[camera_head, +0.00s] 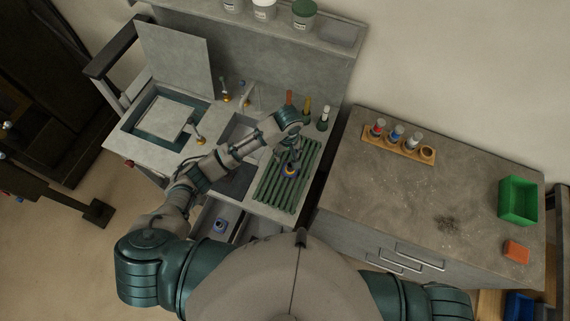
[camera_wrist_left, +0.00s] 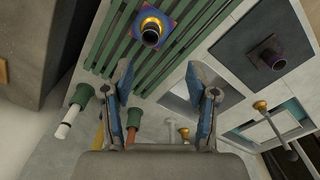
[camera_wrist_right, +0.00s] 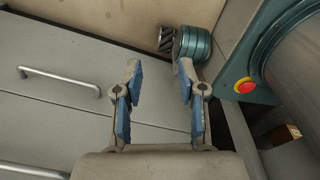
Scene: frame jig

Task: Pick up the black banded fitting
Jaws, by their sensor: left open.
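A dark fitting with a gold band on a blue and red square base (camera_head: 290,170) sits on the green slatted rack (camera_head: 268,197). In the left wrist view the banded fitting (camera_wrist_left: 152,32) shows its dark open end, beyond the fingertips. A second dark fitting (camera_wrist_left: 271,55), with no clear band, stands on a dark square surface to its right. My left gripper (camera_head: 291,155) is over the rack near the banded fitting; it is open and empty in the left wrist view (camera_wrist_left: 158,75). My right gripper (camera_wrist_right: 158,70) is open and empty, in front of grey drawer fronts.
Several bottle-like tools (camera_head: 323,118) stand behind the rack.

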